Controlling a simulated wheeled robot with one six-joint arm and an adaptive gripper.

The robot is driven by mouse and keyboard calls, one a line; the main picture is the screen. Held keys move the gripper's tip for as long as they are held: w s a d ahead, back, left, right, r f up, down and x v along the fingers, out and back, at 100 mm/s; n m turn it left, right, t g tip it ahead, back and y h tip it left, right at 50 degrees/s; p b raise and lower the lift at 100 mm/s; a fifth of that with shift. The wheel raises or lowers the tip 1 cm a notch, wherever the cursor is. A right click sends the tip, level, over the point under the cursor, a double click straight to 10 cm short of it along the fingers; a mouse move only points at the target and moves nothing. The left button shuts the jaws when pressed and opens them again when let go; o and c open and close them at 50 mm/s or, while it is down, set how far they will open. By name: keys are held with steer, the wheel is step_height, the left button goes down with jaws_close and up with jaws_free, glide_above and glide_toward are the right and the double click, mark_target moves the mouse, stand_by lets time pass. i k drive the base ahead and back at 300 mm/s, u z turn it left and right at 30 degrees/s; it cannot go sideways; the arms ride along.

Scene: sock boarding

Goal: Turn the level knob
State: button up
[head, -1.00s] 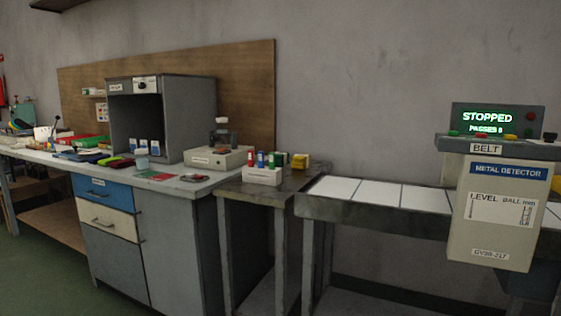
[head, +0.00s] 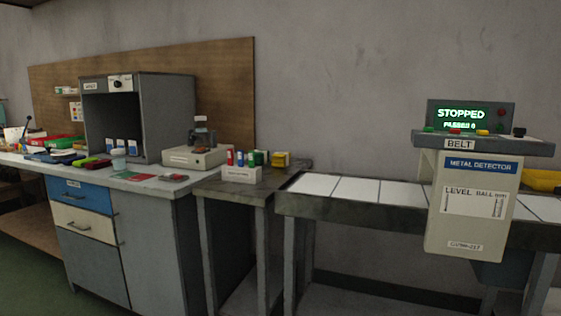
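The metal detector (head: 478,225) stands over the belt at the right, a pale box with a blue name strip and a white "LEVEL BALL" scale card (head: 474,203). On the dark console (head: 535,147) above it, a black knob (head: 519,131) sits at the right end, beside coloured buttons. No label for this knob is readable, so I cannot tell its setting. The display (head: 461,114) reads "STOPPED" with a passes line below. My gripper is not in view.
The belt (head: 379,190) runs along the wall at the right. A small grey table (head: 254,186) with coloured bottles adjoins it. A longer bench (head: 165,184) with drawers, a grey cabinet (head: 165,110) and loose items fills the left. A yellow tray (head: 541,180) shows at the right edge.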

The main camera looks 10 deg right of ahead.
mark_target(519, 132)
steer(key=z, duration=1.7)
steer(key=k, duration=0.5)
steer(key=z, duration=0.95)
steer(key=i, duration=1.15)
steer(key=u, duration=0.6)
